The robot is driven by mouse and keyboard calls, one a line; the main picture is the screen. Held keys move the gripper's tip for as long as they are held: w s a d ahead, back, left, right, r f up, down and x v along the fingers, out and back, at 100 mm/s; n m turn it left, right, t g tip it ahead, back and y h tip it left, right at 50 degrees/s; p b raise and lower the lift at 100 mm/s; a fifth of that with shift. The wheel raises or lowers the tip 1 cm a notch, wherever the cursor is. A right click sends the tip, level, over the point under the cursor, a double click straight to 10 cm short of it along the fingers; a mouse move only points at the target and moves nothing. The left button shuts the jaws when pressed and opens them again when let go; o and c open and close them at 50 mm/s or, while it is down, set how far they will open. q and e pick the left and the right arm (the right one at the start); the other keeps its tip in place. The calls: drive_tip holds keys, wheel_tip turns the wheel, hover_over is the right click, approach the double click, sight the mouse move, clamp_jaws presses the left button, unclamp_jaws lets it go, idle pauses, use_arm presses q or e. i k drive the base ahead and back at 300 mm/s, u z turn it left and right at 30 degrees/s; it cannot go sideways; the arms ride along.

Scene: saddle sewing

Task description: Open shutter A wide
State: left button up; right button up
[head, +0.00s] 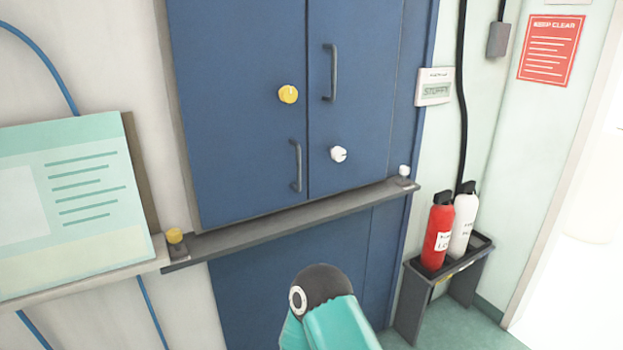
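A blue cabinet front has two tall panels side by side, a left panel (235,120) and a right panel (368,90). No letter shows on either, so I cannot tell which is shutter A. The left panel has a yellow knob (288,94) and a dark upright handle (296,166) low near the seam. The right panel has a white knob (338,154) and a dark upright handle (330,72) higher up. The panels meet at the seam and look closed. Part of my arm shows at the bottom centre; neither gripper is in view.
A grey ledge (300,226) crosses below the panels, with a yellow knob (175,236) at its left end and a white one (404,171) at its right. A red bottle (438,235) and a white bottle (463,226) stand on a low stand at right. A teal board (75,200) stands left.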

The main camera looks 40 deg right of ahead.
sight(247, 146)
drive_tip(key=z, duration=0.3)
drive_tip(key=i, duration=0.9)
drive_tip(key=z, duration=0.35)
